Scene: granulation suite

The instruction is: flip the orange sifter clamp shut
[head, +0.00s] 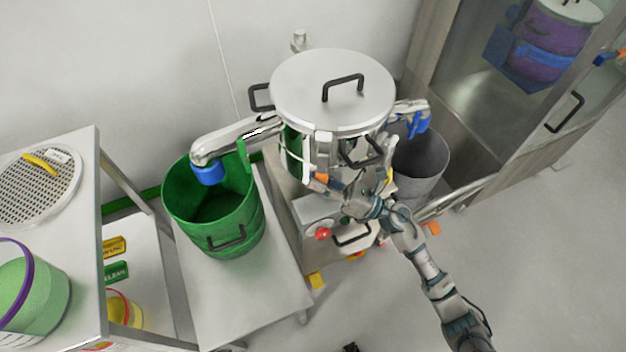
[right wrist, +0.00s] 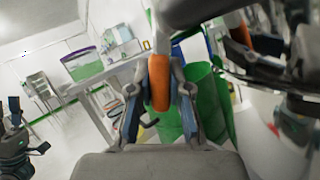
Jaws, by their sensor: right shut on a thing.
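The sifter (head: 287,150) stands in the middle of the head view under a round steel lid (head: 300,85) with black handles. The orange clamp (head: 321,178) is on its front side, low beneath the lid rim, at the end of a pale clamp arm. My right gripper (head: 333,188) comes in from the lower right and is at the clamp. In the right wrist view, the orange clamp handle (right wrist: 160,82) stands between the two fingers of my right gripper (right wrist: 160,105), which is shut on it. My left gripper is not in view.
A green bin (head: 235,225) stands on a steel table left of the sifter, under a spout with a blue end (head: 208,173). A grey bin (head: 425,165) is to the right. A red button (head: 322,234) sits below the gripper. Floor at lower right is mostly clear.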

